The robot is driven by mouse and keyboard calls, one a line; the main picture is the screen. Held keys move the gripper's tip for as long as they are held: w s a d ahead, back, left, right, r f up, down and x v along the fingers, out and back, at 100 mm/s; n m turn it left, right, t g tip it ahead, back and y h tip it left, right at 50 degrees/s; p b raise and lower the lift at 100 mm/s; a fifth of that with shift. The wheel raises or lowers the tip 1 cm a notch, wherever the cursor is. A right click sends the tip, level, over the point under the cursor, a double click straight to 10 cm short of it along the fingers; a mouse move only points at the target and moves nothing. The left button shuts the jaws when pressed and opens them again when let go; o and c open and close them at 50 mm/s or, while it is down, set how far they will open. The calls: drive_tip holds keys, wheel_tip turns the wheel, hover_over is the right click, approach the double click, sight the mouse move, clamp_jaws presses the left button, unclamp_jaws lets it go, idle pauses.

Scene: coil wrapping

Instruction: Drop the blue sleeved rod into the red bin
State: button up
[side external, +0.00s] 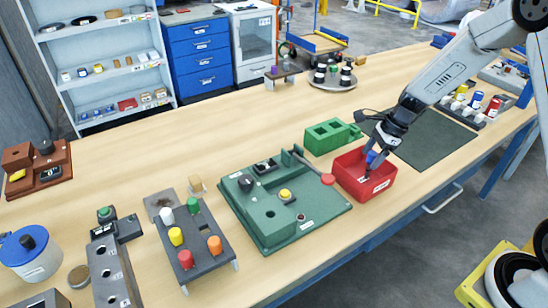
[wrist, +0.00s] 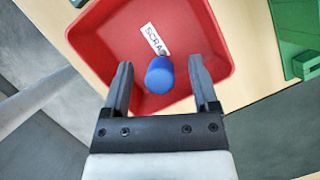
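The red bin (side external: 378,187) stands near the table's front edge, and it fills much of the wrist view (wrist: 100,35) with a white SCRAP label inside. The blue sleeved rod (side external: 372,157) shows just under my gripper, within the outline of the bin. In the wrist view the blue rod (wrist: 159,76) is seen nearly end-on over the bin floor. My gripper (wrist: 160,70) has its fingers spread, with a visible gap on each side of the rod. Whether the rod touches the bin floor cannot be told. My gripper (side external: 382,150) points down into the bin in the side view.
A green block with openings (side external: 330,137) stands close behind the bin. A green fixture board (side external: 280,225) with a red-ended lever lies to the left. A dark mat (side external: 430,140) lies to the right. A rack of coloured pots (side external: 475,105) stands at the far right.

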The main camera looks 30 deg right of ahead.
drive_tip(key=v, duration=0.7)
drive_tip(key=shift+d+r, duration=0.15)
drive_tip(key=shift+r, duration=0.2)
drive_tip(key=shift+s, duration=0.1)
idle(0.3)
drive_tip(key=s+a+n+h, duration=0.4)
drive_tip(key=s+a+n, duration=0.8)
drive_tip(key=n, duration=1.1)
drive_tip(key=shift+s+f+t, duration=0.3)
drive_tip(key=shift+s+f, duration=0.2)
